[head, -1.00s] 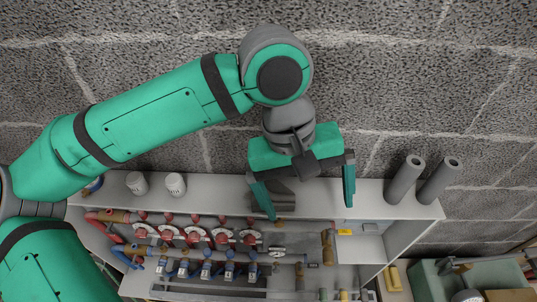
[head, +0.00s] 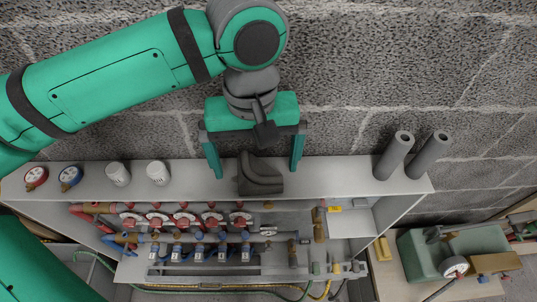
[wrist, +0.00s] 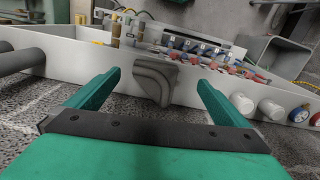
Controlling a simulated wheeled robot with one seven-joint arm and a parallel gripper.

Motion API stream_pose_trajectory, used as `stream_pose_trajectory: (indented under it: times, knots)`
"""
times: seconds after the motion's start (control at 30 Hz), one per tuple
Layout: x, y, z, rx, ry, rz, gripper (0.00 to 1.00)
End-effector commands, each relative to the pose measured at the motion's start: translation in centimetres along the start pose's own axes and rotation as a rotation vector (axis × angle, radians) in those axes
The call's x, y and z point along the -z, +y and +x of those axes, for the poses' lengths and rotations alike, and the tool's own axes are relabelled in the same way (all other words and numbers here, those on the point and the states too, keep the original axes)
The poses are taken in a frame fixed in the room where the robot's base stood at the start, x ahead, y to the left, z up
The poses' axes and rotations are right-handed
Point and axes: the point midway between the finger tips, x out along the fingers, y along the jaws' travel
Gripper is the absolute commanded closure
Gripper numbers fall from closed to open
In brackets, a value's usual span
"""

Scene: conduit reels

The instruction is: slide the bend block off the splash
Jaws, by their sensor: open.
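The bend block (head: 258,178), a dark grey curved piece, sits on the flat light top of the cabinet (head: 320,175) near the front edge. It also shows in the wrist view (wrist: 155,80). My gripper (head: 256,171) is open, with one green finger to each side of the block in the picture. In the wrist view the open gripper (wrist: 159,79) is empty and the block appears between and beyond its fingertips. I cannot tell whether either finger touches it. No splash can be made out on the cabinet top; anything under the block is hidden.
Two grey tubes (head: 410,155) stand at the right of the cabinet top. White caps (head: 158,173) and two gauges, red (head: 36,178) and blue (head: 70,178), are on its left. A block wall (head: 350,80) rises behind. Valves and pipes (head: 185,220) fill the cabinet below.

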Motion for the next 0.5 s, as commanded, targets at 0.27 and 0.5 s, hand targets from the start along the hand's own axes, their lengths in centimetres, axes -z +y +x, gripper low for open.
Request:
stream_pose_trajectory:
  times: [0.27,0.5]
  knots:
    - [-0.2,1.1,4.5,0.0,-0.002,0.027,0.0]
    - [-0.1,1.2,7.9,-0.001,-0.002,0.029,0.0]
